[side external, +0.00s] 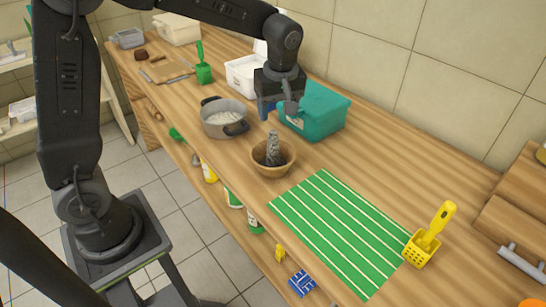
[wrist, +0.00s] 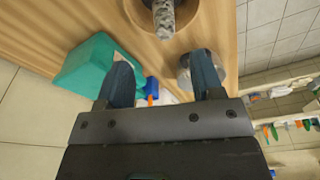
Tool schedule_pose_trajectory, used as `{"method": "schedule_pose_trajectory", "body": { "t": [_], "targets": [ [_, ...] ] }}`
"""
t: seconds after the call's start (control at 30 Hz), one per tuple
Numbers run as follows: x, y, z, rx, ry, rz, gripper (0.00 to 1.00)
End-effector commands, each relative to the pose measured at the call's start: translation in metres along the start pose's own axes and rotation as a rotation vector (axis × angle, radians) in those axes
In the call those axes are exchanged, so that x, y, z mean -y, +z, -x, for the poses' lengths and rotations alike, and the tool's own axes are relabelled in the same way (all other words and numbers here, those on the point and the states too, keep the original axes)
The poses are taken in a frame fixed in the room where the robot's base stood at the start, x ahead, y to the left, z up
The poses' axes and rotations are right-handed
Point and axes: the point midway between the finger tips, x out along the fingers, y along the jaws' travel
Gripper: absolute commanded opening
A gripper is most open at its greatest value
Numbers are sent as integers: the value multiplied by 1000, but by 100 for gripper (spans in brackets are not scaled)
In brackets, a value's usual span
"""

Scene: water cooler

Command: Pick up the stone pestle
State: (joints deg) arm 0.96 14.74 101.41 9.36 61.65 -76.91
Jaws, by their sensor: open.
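The grey stone pestle (side external: 273,146) stands roughly upright in a brown bowl (side external: 270,168) on the wooden counter, its lower end hidden inside the bowl. In the wrist view, the pestle (wrist: 163,16) and part of the bowl (wrist: 137,12) show at the top edge, beyond the fingertips. My gripper (side external: 279,106) is above and behind the bowl in the side view, close to the teal box, and apart from the pestle. In the wrist view, the two fingers of my gripper (wrist: 163,72) are spread wide with nothing held between them.
A teal box (side external: 318,112) stands right beside my gripper. A grey pot (side external: 222,120) stands left of the bowl. A green striped mat (side external: 338,232) lies in front, with a yellow scoop holder (side external: 424,247) at its right end. Counter right of the teal box is clear.

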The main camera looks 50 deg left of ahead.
Motion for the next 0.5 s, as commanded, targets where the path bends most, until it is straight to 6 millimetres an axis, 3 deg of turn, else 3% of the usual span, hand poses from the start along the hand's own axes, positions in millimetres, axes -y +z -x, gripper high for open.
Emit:
{"method": "schedule_pose_trajectory", "body": {
  "t": [0.2,0.5],
  "targets": [
    [1,0,-40,0,-2,-1,61],
    [3,1,-64,1,-2,-1,61]
  ]
}}
